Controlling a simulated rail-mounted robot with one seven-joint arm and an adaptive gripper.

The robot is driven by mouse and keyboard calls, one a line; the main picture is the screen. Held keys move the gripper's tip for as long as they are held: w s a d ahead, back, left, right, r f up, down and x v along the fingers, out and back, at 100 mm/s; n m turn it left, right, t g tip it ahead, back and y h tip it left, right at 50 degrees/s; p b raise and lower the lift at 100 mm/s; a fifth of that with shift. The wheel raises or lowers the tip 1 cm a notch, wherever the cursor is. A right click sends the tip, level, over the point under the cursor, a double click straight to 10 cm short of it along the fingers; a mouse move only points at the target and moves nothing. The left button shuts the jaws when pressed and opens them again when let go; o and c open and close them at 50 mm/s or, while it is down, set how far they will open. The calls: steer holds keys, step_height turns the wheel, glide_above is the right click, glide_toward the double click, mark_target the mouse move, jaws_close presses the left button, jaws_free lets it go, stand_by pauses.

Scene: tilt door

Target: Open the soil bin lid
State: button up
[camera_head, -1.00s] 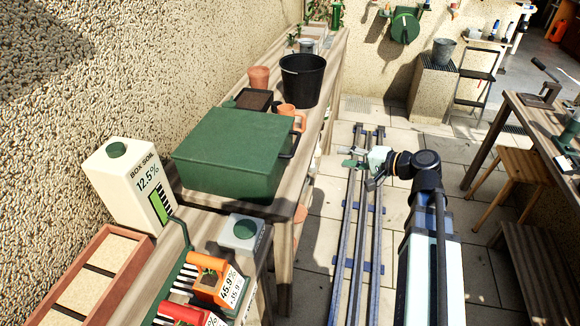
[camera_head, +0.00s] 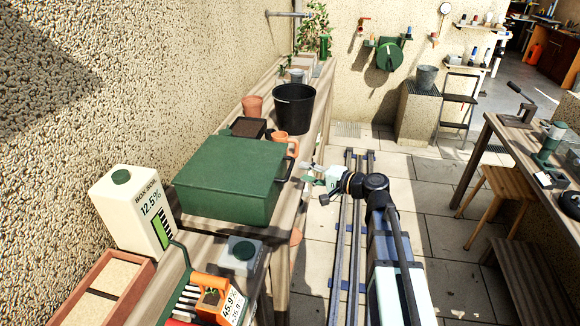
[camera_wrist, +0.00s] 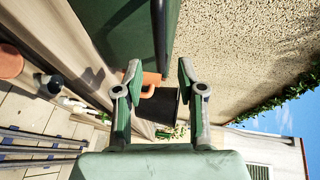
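The soil bin (camera_head: 230,178) is a green box on the bench in the head view, with its flat green lid (camera_head: 235,160) shut. A dark handle (camera_head: 287,170) sticks out from its right side. My gripper (camera_head: 308,175) is just right of the handle, seemingly a small gap away, with its fingers pointing left toward it. In the wrist view the two fingers of my gripper (camera_wrist: 158,76) are spread with nothing held between them. The green bin (camera_wrist: 118,30) fills the upper middle there, and a dark bar (camera_wrist: 159,35), apparently the handle, runs down toward the gap between the fingertips.

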mark_target(290, 167)
steer(key=p+x, duration=0.1)
steer(key=x, duration=0.5)
steer(key=shift+w+a+f, duration=0.1)
steer(key=shift+w+a, duration=0.1)
steer(key=shift+a, duration=0.1)
steer(key=shift+c, duration=0.2)
jaws_close()
